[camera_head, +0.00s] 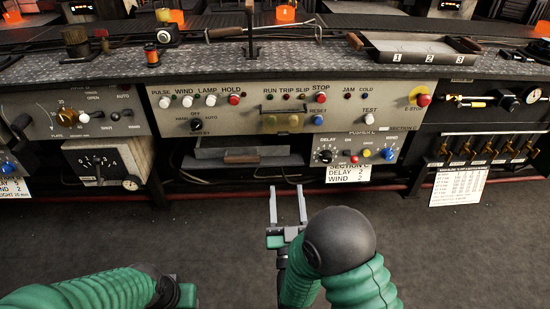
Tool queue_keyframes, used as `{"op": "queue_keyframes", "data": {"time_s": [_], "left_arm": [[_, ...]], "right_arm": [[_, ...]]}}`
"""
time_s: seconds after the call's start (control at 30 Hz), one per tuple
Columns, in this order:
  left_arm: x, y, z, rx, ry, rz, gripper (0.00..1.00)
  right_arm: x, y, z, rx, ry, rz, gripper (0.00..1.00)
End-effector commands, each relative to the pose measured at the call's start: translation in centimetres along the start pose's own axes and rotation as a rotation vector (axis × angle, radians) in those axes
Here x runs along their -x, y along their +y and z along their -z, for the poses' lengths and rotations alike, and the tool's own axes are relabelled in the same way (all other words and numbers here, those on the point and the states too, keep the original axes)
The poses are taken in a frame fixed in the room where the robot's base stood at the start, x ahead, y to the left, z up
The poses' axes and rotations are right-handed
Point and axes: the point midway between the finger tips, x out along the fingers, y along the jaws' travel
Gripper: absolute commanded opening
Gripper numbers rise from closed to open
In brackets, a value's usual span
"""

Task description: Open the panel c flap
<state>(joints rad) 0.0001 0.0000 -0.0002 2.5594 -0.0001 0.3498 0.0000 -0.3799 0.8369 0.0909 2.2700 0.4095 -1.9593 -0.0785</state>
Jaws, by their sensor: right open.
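The grey section C panel (360,103) spans the middle of the console, with lamps, buttons and a rotary knob. My right gripper (287,190) is open and empty.
A small control box (352,150) with a dial and buttons hangs right of the recess, with a white label (347,173) below. A red pipe (380,187) runs along the console's foot. A numbered metal tray (420,57) stands on the worktop. The floor in front is clear.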

Motion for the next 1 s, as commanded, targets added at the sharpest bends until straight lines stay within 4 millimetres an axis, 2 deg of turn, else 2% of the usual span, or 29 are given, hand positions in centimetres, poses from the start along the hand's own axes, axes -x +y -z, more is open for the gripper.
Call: {"op": "queue_keyframes", "data": {"time_s": [0.4,0.6,0.77,1.0], "left_arm": [[-3.1,0.0,-0.8,0.0,-0.001,0.0,0.36],[-4.3,0.0,-1.1,0.0,-0.001,0.0,0.36],[-4.5,0.0,-1.1,0.0,-0.001,0.0,0.36],[-4.4,0.0,-1.1,0.0,-0.001,0.0,0.36]], "right_arm": [[-10.4,-0.1,0.0,0.004,0.007,0.0,0.51],[-14.4,-0.1,0.0,0.003,0.003,-0.001,0.51],[-15.6,-0.1,0.2,0.004,0.002,0.001,0.51],[-15.7,-0.2,0.3,0.004,0.0,0.001,0.5]]}}
